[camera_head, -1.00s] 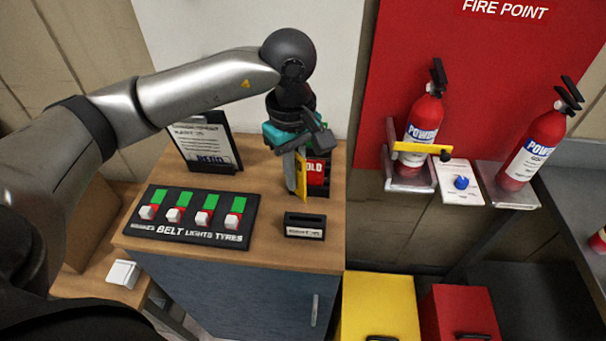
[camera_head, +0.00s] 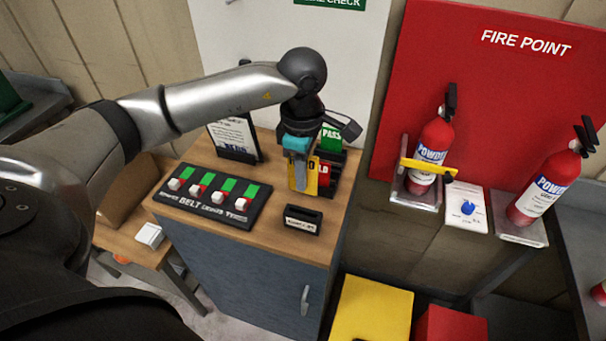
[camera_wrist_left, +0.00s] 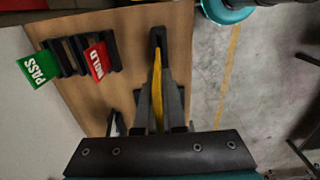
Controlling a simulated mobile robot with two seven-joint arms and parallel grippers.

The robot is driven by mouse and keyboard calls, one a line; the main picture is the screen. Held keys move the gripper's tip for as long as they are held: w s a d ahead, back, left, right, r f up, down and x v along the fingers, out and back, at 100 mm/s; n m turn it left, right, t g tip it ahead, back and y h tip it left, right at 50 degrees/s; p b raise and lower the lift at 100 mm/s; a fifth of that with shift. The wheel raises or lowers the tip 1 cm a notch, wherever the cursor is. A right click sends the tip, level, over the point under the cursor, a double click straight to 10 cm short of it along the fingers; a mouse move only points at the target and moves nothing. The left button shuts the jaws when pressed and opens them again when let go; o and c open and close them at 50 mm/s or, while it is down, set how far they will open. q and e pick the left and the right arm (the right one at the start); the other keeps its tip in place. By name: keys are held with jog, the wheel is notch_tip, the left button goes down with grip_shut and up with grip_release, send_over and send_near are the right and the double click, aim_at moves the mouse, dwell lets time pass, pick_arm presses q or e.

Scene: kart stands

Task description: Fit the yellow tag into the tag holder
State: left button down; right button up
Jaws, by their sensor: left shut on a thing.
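The yellow tag (camera_head: 312,176) is held upright in my left gripper (camera_head: 298,180), whose jaws are shut on it, above the wooden bench top. In the left wrist view the yellow tag (camera_wrist_left: 158,88) shows edge-on between the fingers (camera_wrist_left: 157,105). The tag holder (camera_head: 303,220), a small black block with a white label, stands on the bench in front of and below the tag. It also shows in the left wrist view (camera_wrist_left: 158,36), just beyond the tag's tip. Whether tag and holder touch is unclear. My right gripper is not in view.
A black rack (camera_head: 334,186) with a red tag (camera_head: 324,173) and a green PASS tag (camera_head: 331,138) stands close behind the gripper. A switch panel (camera_head: 212,196) lies to the left, with a framed sheet (camera_head: 234,138) behind it. The bench's front edge (camera_head: 285,254) is near the holder.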

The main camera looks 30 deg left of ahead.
pick_arm(q)
notch_tip(320, 180, down, 2)
jog(key=shift+b, duration=1)
notch_tip(320, 180, down, 4)
jog(key=b, duration=0.3)
jog(key=shift+r, duration=0.1)
jog(key=shift+b, duration=0.6)
dwell(0.7)
jog(key=shift+f+b, duration=1.35)
jog(key=shift+f, duration=0.2)
jog(key=c, duration=0.9)
grip_release()
